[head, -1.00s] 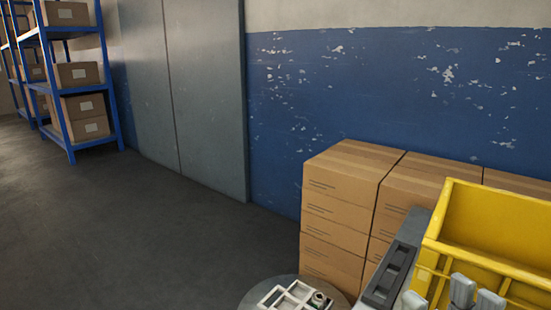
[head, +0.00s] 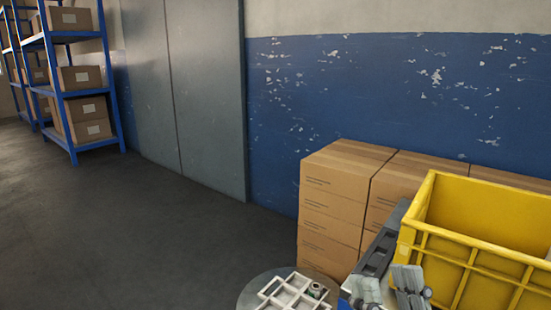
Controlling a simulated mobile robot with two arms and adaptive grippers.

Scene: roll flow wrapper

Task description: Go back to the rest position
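My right gripper (head: 387,286) is at the bottom edge of the head view, right of centre. Its two grey fingers stand apart with a gap between them, and I see nothing held in the gap. It is in front of the dark grey machine part and just left of the yellow crate (head: 470,248). Whether it touches either one I cannot tell. My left gripper is not in view.
A round grey stand (head: 252,292) holds a white divided tray (head: 290,294) with a small round item. A dark grey machine rail (head: 380,250) runs beside the crate. Stacked cartons (head: 335,205) stand against the wall. Blue shelving (head: 68,90) is far left; the floor (head: 120,230) there is clear.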

